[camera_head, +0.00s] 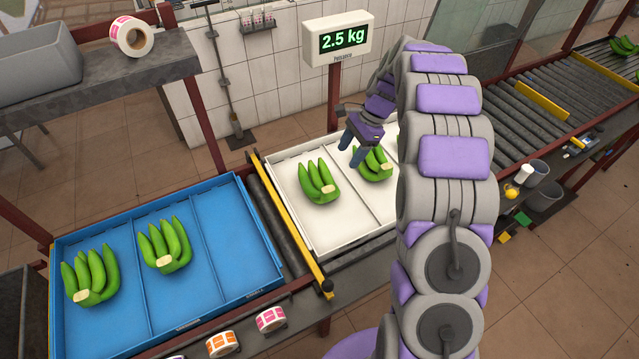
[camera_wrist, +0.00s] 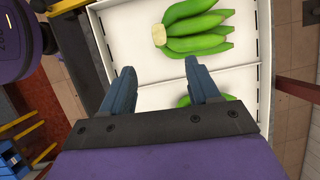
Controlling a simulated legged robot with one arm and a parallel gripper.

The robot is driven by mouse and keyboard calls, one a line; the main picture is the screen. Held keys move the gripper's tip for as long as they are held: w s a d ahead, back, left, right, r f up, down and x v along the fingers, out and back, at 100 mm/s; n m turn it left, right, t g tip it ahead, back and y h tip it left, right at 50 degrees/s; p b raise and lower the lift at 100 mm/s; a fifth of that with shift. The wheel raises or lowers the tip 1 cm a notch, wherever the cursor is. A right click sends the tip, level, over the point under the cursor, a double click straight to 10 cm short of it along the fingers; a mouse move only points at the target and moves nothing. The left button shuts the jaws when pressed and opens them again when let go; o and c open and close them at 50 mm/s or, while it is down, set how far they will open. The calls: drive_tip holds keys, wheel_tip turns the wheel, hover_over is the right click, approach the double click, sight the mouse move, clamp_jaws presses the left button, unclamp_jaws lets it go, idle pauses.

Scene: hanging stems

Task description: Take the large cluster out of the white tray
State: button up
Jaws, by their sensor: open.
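The white tray (camera_head: 308,222) sits right of the blue tray; it also shows in the wrist view (camera_wrist: 128,45). One green banana cluster (camera_head: 318,183) lies in its left compartment. A second green cluster (camera_head: 376,166) lies further right, partly hidden by my gripper and arm. In the wrist view one cluster (camera_wrist: 196,34) lies ahead of the fingertips, and another (camera_wrist: 184,101) is mostly hidden behind one finger and the palm. I cannot tell which is larger. My gripper (camera_head: 353,148) is open and empty above the tray; its two fingers show apart in the wrist view (camera_wrist: 159,68).
A blue tray (camera_head: 210,215) with two banana clusters stands at left, its right compartment empty. A yellow rail (camera_head: 292,225) runs between the trays. A scale display (camera_head: 337,39) reading 2.5 kg stands behind the white tray. Label rolls (camera_head: 271,319) line the front edge.

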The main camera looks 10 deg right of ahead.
drive_tip(key=b, duration=0.1)
hover_over(329, 189)
drive_tip(key=d, duration=0.2)
drive_tip(key=f, duration=0.8)
drive_tip(key=shift+w+d+f, duration=0.15)
drive_tip(key=shift+w+d, duration=0.05)
drive_tip(key=shift+w, duration=0.1)
drive_tip(key=shift+b+x, duration=0.7)
drive_tip(key=shift+x, duration=1.9)
drive_tip(key=shift+c, duration=0.3)
clamp_jaws()
